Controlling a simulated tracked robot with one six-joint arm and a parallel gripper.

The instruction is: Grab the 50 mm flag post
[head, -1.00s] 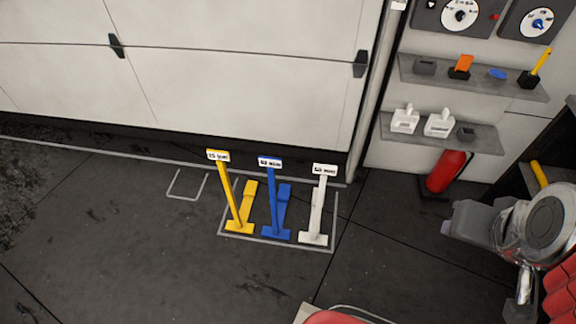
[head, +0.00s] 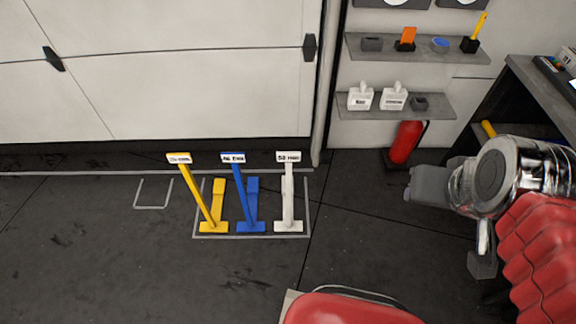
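Three flag posts stand side by side in a white-outlined floor box. The white post (head: 289,197) at the right has a sign (head: 288,157) that seems to read 50 mm, though the small print is not sharp. The blue post (head: 242,198) is in the middle and the yellow post (head: 199,195) at the left; their signs are too blurred to read surely. My gripper (head: 445,225) is at the right, well apart from the posts and nearer the camera. Its fingers are seen from the side, partly hidden by my wrist, so their opening does not show.
A smaller empty outline (head: 153,194) lies left of the posts. A pale panelled door (head: 180,70) rises behind them. A red extinguisher (head: 405,143), wall shelves (head: 420,105) and a dark bench (head: 545,85) stand right. The floor before the posts is clear.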

